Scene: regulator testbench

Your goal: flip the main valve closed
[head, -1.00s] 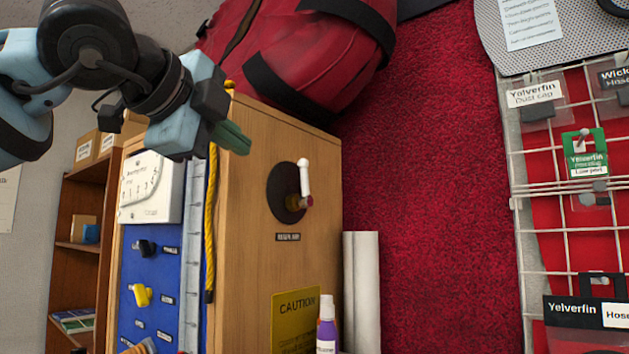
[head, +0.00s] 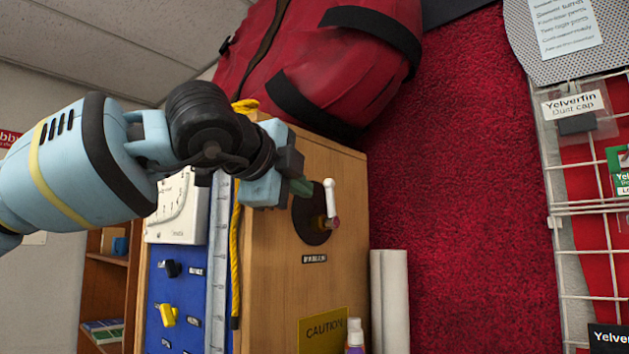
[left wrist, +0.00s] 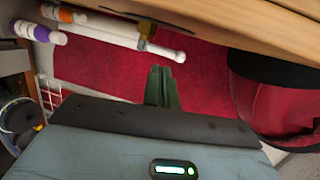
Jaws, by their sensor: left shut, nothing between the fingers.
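The main valve has a white lever (head: 330,198) on a dark round plate (head: 308,228) on the side of the wooden cabinet. The lever points up in the head view, with a reddish hub at its lower end. My left gripper (head: 302,187) is shut and empty, with its green fingertips just left of the lever and over the plate's upper edge. In the left wrist view, the fingertips (left wrist: 160,72) point toward the white lever (left wrist: 172,53), with a small gap visible. Contact cannot be seen. My right gripper is out of view.
A red bag (head: 325,60) with black straps lies on top of the cabinet (head: 270,290), close above my gripper. A yellow rope (head: 237,250) hangs at the cabinet's corner. A white roll (head: 389,300) and a bottle (head: 355,338) stand below the valve.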

